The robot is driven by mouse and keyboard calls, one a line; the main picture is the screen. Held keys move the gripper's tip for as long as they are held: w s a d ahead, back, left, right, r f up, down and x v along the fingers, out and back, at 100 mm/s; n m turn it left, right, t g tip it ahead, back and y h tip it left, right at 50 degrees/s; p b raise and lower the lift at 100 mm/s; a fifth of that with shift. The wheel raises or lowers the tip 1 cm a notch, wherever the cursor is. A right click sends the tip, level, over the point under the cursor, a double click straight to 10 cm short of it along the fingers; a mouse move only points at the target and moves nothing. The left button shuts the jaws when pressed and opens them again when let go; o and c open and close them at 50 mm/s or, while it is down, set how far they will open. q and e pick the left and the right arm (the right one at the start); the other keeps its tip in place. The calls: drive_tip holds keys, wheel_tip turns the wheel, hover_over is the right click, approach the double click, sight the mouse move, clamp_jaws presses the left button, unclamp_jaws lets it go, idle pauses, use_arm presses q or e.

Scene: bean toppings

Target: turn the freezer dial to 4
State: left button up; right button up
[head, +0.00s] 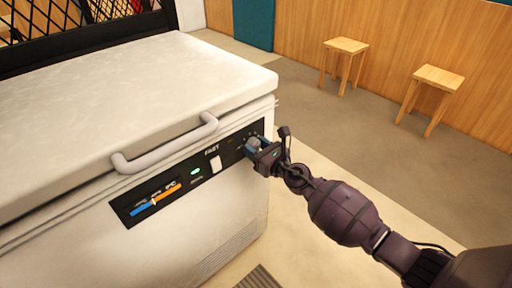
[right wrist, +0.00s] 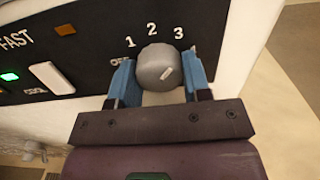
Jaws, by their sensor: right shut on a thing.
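The freezer (head: 140,85) is a white chest with a black control panel (head: 228,153) on its front. The freezer dial (right wrist: 157,66) is a round grey knob at the panel's right end. My right gripper (right wrist: 160,77) has its blue fingers on either side of the dial and is shut on it. The marks 1, 2 and 3 show above the dial, with a partly covered label at its left; no 4 is visible. A short pale mark sits on the dial's face, right of its middle. In the head view, my right gripper (head: 259,146) mostly covers the dial. My left gripper is out of view.
A white switch (right wrist: 52,78) and a green light (right wrist: 10,77) sit left of the dial. The lid handle (head: 165,145) juts out above the panel. Two wooden stools (head: 345,47) (head: 436,78) stand by the far wall, with open floor between.

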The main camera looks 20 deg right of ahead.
drive_tip(key=shift+m, duration=0.3)
drive_tip(key=m, duration=0.3)
drive_tip(key=shift+a, duration=0.1)
drive_tip(key=m, duration=0.3)
drive_tip(key=shift+r+p, duration=0.1)
drive_tip(key=shift+p, duration=0.3)
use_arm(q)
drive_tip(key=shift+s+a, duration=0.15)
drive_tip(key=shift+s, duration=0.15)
use_arm(e)
drive_tip(key=shift+m, duration=0.6)
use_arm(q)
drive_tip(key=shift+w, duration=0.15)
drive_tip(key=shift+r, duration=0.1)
use_arm(e)
drive_tip(key=o, duration=0.9)
drive_tip(key=shift+o, duration=0.2)
drive_tip(key=shift+s, duration=0.1)
